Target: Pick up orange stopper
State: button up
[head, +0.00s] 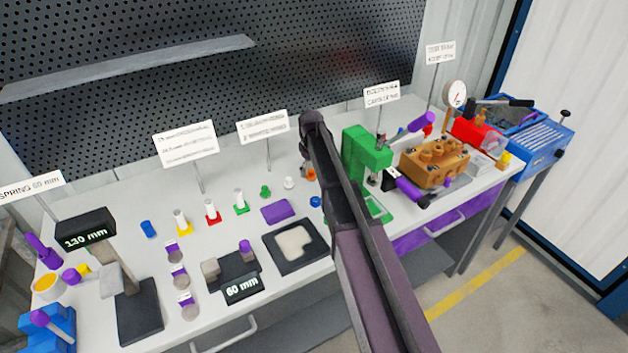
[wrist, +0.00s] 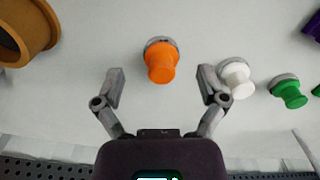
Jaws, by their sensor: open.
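The orange stopper (wrist: 161,62) stands on the white bench top, with a grey rim showing behind its orange body. In the head view only a small part of the orange stopper (head: 311,174) shows beside my dark arm. My gripper (wrist: 161,75) is open in the wrist view, its two grey fingers apart, one on each side of the stopper and a little short of it. The fingers do not touch it. In the head view the arm covers the fingers.
A white stopper (wrist: 237,78) stands close by the right finger, with a green stopper (wrist: 288,91) beyond it. A large orange-brown ring-shaped part (wrist: 27,32) is at upper left. In the head view a green press (head: 366,153) stands right of my arm.

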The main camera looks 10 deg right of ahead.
jog(key=shift+f+b, duration=0.65)
jog(key=shift+f, duration=0.3)
jog(key=c, duration=1.3)
